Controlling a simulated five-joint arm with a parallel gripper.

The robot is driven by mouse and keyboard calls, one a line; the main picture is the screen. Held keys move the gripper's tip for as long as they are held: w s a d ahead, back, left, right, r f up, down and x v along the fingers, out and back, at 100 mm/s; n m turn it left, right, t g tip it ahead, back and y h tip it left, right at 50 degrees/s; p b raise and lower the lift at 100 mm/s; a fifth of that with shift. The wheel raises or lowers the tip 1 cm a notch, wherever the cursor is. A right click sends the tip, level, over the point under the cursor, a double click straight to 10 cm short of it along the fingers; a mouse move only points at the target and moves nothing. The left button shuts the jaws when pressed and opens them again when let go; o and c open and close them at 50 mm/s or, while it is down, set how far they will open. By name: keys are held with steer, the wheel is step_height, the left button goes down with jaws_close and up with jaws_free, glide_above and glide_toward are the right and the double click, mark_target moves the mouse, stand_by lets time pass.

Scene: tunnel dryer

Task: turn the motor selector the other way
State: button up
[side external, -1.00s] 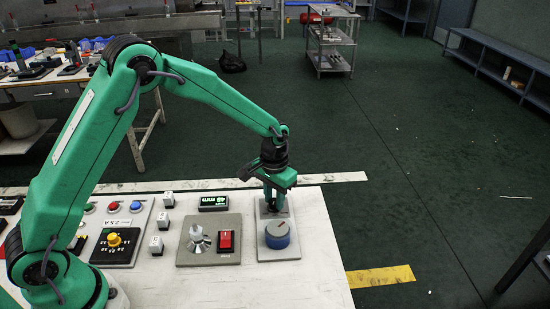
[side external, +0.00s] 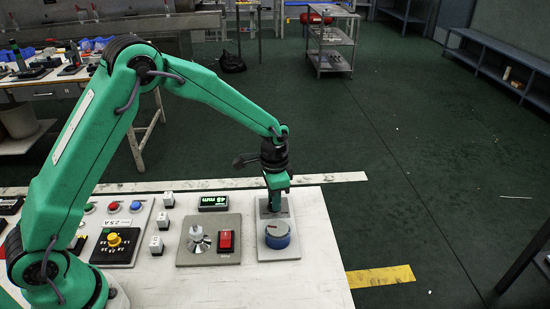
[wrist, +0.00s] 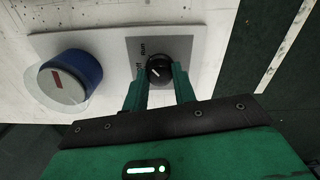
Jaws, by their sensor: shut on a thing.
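The motor selector (wrist: 159,69) is a small black round knob with a white pointer line, on a grey plate (wrist: 180,46) marked with what looks like "Run" and "Off". In the wrist view the line slants; I cannot tell which mark it points to. My gripper (wrist: 159,84) is shut on the selector, one green finger on each side. In the side view my gripper (side external: 274,207) points down over the back of the panel's right-hand plate and largely hides the selector.
A blue round dial (side external: 277,236) with a grey top and red mark stands just in front of the selector; it also shows in the wrist view (wrist: 71,79). Left of it are a red rocker switch (side external: 226,241), a pale knob (side external: 197,239) and a green-lit display (side external: 213,202).

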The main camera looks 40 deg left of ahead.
steer(key=o, duration=1)
steer(key=shift+r, duration=0.1)
step_height(320, 180, up, 7)
steer(key=shift+r, duration=0.35)
